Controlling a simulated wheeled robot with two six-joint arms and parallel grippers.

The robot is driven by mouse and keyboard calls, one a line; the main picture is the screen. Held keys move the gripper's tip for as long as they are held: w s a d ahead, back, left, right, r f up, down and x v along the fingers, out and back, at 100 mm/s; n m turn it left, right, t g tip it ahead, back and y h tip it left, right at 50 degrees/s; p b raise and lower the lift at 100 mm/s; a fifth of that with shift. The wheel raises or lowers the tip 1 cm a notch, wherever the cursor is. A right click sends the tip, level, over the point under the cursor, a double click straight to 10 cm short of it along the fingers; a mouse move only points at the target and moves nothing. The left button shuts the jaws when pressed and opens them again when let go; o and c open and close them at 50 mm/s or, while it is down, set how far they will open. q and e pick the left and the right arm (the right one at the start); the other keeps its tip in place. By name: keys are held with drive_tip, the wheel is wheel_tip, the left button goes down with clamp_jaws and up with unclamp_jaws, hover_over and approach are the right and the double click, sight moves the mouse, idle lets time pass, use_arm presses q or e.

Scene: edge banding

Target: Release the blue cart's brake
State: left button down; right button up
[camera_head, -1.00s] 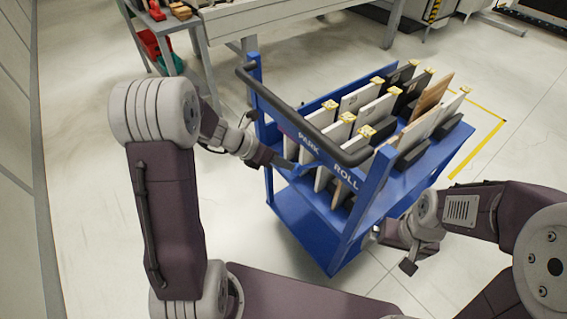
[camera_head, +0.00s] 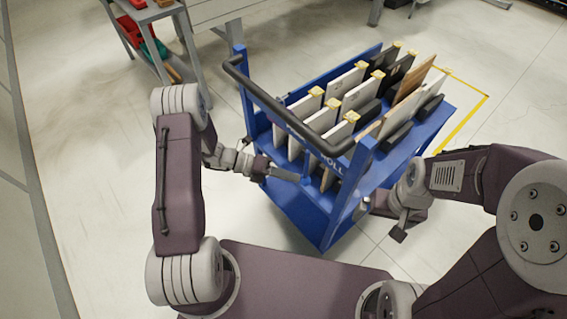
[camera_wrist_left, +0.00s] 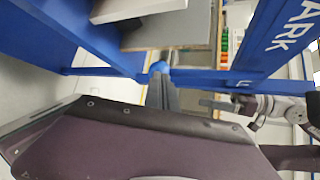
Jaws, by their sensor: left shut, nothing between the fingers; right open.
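The blue cart (camera_head: 300,212) stands in front of me, with a black push handle (camera_head: 270,105) and a label bar with white lettering (camera_head: 328,163). In the head view only "OLL" reads clearly; my wrist view shows "ARK" on the bar (camera_wrist_left: 290,30). My left gripper (camera_head: 290,176) is shut and empty, just below the label bar on the cart's handle side. In the wrist view a small blue rounded piece (camera_wrist_left: 159,67) sits at its fingertips; I cannot tell whether it is the brake lever or whether they touch. My right gripper (camera_head: 400,232) is open, beside the cart's near right corner.
The cart's top carries several white, dark and wooden panels (camera_head: 408,90) in black holders, with yellow tags. A grey workbench (camera_head: 150,12) with red and green bins stands at the back left. Yellow floor tape (camera_head: 465,122) runs right of the cart. Floor at left is clear.

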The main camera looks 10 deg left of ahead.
use_arm(q)
drive_tip(key=s+d+n+h, duration=0.4)
drive_tip(key=s+d+h, duration=0.1)
drive_tip(key=d, duration=0.1)
drive_tip(key=shift+d+r, duration=0.15)
drive_tip(key=shift+r, duration=0.2)
idle(0.3)
idle(0.5)
